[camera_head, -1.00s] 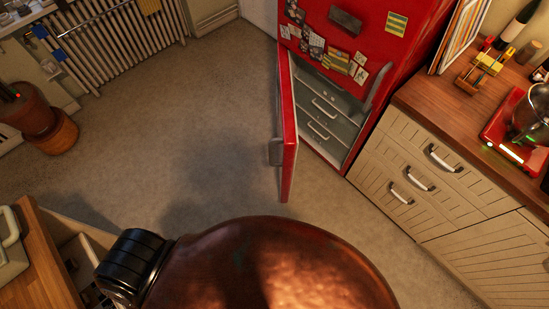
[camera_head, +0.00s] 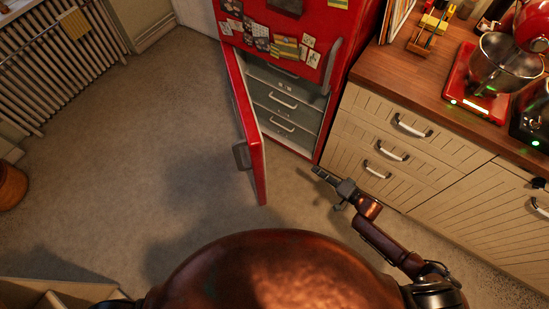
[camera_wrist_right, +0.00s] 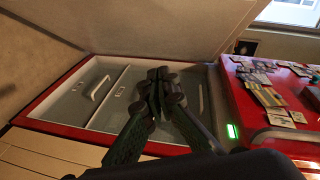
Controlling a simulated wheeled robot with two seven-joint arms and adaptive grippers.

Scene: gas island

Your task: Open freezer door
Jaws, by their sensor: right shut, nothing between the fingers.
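The red fridge-freezer (camera_head: 305,24) stands at the top of the head view. Its lower freezer door (camera_head: 247,130) is swung open to the left, with a grey handle (camera_head: 241,155) on its outer side. White-fronted drawers (camera_head: 281,99) show inside the freezer compartment; they also show in the right wrist view (camera_wrist_right: 80,100). My right gripper (camera_head: 319,173) is shut and empty, in front of the freezer's lower right corner and apart from the door. In the right wrist view its closed fingers (camera_wrist_right: 157,75) stand before the open compartment. My left gripper is not in view.
Beige drawer cabinets (camera_head: 385,150) with a wooden top stand right of the freezer, close to my right arm. A red mixer with a metal bowl (camera_head: 505,62) stands on top. A radiator (camera_head: 60,65) is at upper left. The floor (camera_head: 130,140) left of the door is clear.

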